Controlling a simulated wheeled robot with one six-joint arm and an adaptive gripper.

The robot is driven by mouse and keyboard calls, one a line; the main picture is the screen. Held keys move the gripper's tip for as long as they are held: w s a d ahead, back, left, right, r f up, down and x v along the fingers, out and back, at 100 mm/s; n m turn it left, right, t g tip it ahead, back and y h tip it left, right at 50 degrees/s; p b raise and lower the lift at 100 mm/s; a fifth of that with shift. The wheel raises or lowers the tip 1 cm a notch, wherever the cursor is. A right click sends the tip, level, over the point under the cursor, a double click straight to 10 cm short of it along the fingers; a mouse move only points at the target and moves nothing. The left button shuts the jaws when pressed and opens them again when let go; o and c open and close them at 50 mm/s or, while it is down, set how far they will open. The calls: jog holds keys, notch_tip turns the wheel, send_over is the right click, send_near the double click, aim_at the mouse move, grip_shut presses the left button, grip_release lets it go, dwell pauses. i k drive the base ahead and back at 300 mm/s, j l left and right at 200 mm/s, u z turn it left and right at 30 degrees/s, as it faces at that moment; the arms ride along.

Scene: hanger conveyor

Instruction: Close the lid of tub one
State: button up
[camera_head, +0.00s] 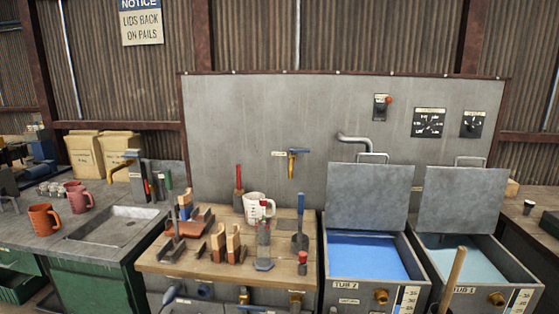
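Tub one (513,277), whose label appears to read TUB 1, is the grey metal tub at the right, with pale greenish-blue liquid (465,258) inside. Its grey lid (463,199) stands raised at the back, with a bar handle (470,161) at its top edge. The lid is open and the liquid is exposed. A wooden stick (455,272) rises in front of this tub's left side. My gripper is not in view.
Tub 2 (345,288), with blue liquid, stands just left, its lid (368,197) also raised. A bent pipe (355,140) is behind it. A wooden bench (215,273) with tools and a white jug (258,207) is further left. Brass taps (381,297) project from the tub fronts.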

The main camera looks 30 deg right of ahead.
aim_at(455, 201)
jog(key=z, duration=1.45)
